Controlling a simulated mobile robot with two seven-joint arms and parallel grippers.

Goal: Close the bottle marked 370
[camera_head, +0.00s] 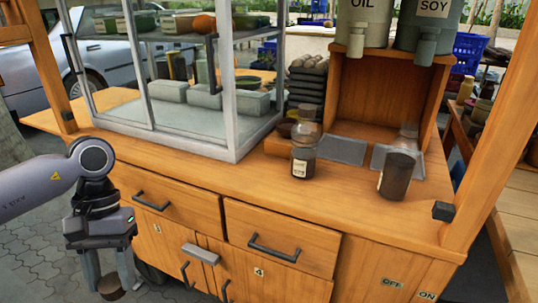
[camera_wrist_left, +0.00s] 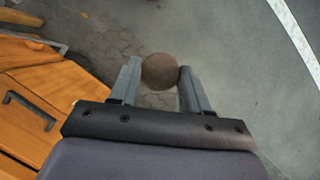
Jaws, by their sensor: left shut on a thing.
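My left gripper (camera_head: 109,280) hangs in front of the cart's left side, pointing down, and is shut on a round brown cork-like lid (camera_head: 110,287). In the left wrist view the lid (camera_wrist_left: 160,71) sits between the two fingertips, over the pavement. A glass bottle with dark contents and a pale label (camera_head: 304,152) stands upright on the counter. A second, darker glass bottle (camera_head: 396,174) stands to its right. No lid shows on either bottle. The labels are too small for me to read 370 surely. My right gripper is not in view.
A glass display case (camera_head: 238,120) stands on the counter's left. An open wooden box (camera_head: 377,95) at the back carries dispensers marked OIL (camera_head: 362,18) and SOY (camera_head: 428,28). Drawers with handles (camera_head: 274,249) face the front. The counter before the bottles is clear.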

